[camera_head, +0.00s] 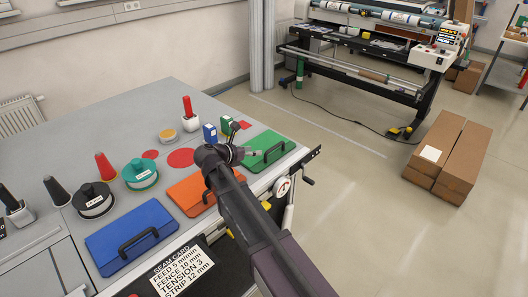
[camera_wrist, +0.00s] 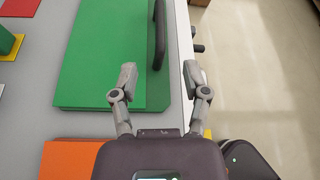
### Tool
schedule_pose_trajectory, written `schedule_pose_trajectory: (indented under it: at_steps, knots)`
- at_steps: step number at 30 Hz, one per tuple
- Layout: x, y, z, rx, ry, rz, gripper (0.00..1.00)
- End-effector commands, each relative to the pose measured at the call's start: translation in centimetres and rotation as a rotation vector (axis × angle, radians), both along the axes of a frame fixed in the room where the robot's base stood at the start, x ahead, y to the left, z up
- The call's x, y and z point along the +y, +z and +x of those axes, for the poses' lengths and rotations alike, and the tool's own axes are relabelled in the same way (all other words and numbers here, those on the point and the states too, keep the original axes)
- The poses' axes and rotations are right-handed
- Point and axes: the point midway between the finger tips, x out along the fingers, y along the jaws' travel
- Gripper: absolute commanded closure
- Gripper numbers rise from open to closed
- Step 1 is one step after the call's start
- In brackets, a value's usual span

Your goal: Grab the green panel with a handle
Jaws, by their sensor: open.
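The green panel (camera_head: 257,139) lies flat on the near right corner of the grey table, with a dark upright handle (camera_head: 273,153) along its outer side. In the wrist view the panel (camera_wrist: 98,50) fills the upper left, and its handle (camera_wrist: 158,35) stands near its right edge. My gripper (camera_head: 252,152) is at the panel's left part in the head view. In the wrist view my gripper (camera_wrist: 161,74) is open and empty. Its left finger is over the panel, its right finger over the table edge, and the handle lies ahead, between their lines. Height above the panel is unclear.
An orange panel (camera_head: 187,194) and a blue panel (camera_head: 128,238) with a handle lie along the same edge. Small green (camera_head: 226,124) and blue (camera_head: 210,133) boxes stand behind the green panel. A crank (camera_head: 306,181) sticks out from the table's front side.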

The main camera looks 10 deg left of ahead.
Motion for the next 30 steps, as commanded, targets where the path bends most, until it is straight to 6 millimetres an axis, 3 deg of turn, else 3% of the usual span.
schedule_pose_trajectory:
  at_steps: [12,30]
  knots:
    - [-3.6,-2.3,3.9,0.0,-0.002,0.0,0.4]
    - [-4.3,-2.6,4.7,0.0,-0.002,0.0,0.4]
